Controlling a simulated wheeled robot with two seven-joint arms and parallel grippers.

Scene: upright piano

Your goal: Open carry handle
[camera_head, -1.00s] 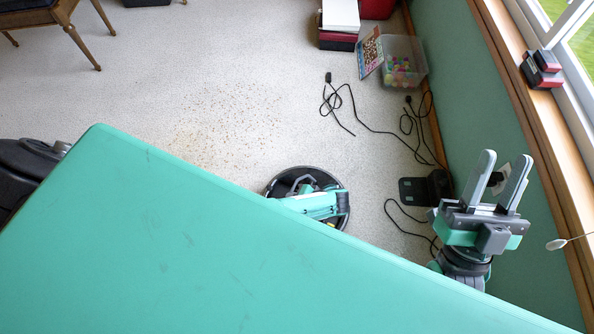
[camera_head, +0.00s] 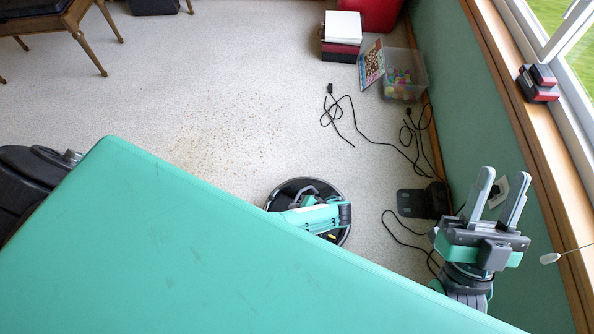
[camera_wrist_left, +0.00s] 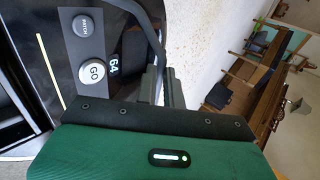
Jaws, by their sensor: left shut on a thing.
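A round black robot vacuum (camera_head: 279,196) lies on the carpet, partly hidden by my left arm and my teal body panel. In the left wrist view, its top (camera_wrist_left: 62,85) shows a GO button, a smaller button and a lit "64". Its dark curved carry handle (camera_wrist_left: 147,28) stands up from the top there. My left gripper (camera_head: 309,193) is over the vacuum. In the left wrist view, its fingers (camera_wrist_left: 158,86) are shut on the handle; the exact contact is partly hidden. My right gripper (camera_head: 495,198) is open and empty, fingers apart, near the wall.
A dark dock (camera_head: 424,202) stands by the wall, with black cables (camera_head: 378,138) on the floor. A clear bin of coloured balls (camera_head: 404,76) and stacked boxes (camera_head: 341,36) stand further back. Crumbs (camera_head: 215,130) lie on open carpet. A wooden windowsill (camera_head: 520,120) runs along the right.

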